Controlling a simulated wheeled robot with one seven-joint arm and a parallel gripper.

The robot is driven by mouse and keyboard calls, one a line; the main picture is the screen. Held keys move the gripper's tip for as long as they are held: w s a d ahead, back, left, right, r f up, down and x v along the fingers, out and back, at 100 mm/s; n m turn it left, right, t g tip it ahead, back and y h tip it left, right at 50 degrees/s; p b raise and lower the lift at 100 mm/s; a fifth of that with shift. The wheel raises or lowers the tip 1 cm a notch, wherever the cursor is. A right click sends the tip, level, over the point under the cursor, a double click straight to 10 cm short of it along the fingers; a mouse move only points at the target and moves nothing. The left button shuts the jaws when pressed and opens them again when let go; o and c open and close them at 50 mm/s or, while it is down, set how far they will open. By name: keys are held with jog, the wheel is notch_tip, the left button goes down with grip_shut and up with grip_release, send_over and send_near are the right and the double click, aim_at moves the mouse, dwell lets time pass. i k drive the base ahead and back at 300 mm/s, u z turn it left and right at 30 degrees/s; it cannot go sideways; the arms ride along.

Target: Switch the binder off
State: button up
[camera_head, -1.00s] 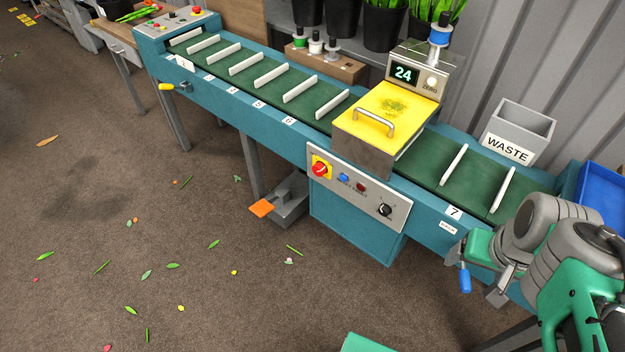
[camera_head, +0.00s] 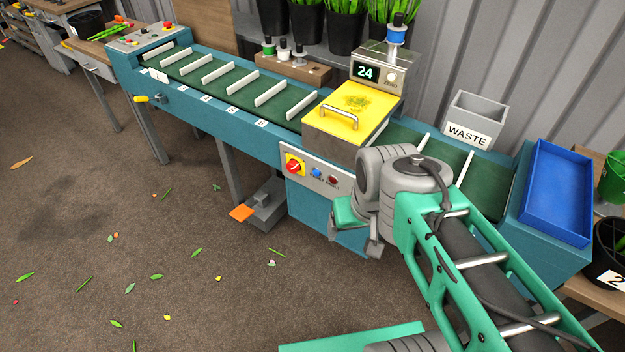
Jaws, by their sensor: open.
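The binder is a long teal machine (camera_head: 206,112) with a green slatted belt, a yellow lid (camera_head: 361,108) and a lit display (camera_head: 365,73) reading 24. On its front panel (camera_head: 319,163) is a red rotary switch (camera_head: 294,166) on a yellow plate. A blue button (camera_head: 316,173) and a dark red button (camera_head: 332,180) sit to its right. My gripper (camera_head: 354,238) is open and empty, in front of the machine, below and right of the switch and apart from it. My wrist hides the panel's right part, including the black dial.
An orange foot pedal (camera_head: 242,213) stands on the floor below the panel. A yellow-handled lever (camera_head: 150,99) juts out at the left. A grey WASTE bin (camera_head: 473,121) and blue tray (camera_head: 557,195) are at the right. The floor in front is open, with scattered leaves.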

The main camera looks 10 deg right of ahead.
aim_at(292, 166)
jog(key=u, duration=0.1)
jog(key=k, duration=0.4)
jog(key=u, duration=1.5)
jog(key=i, duration=1.7)
jog(key=z, duration=0.35)
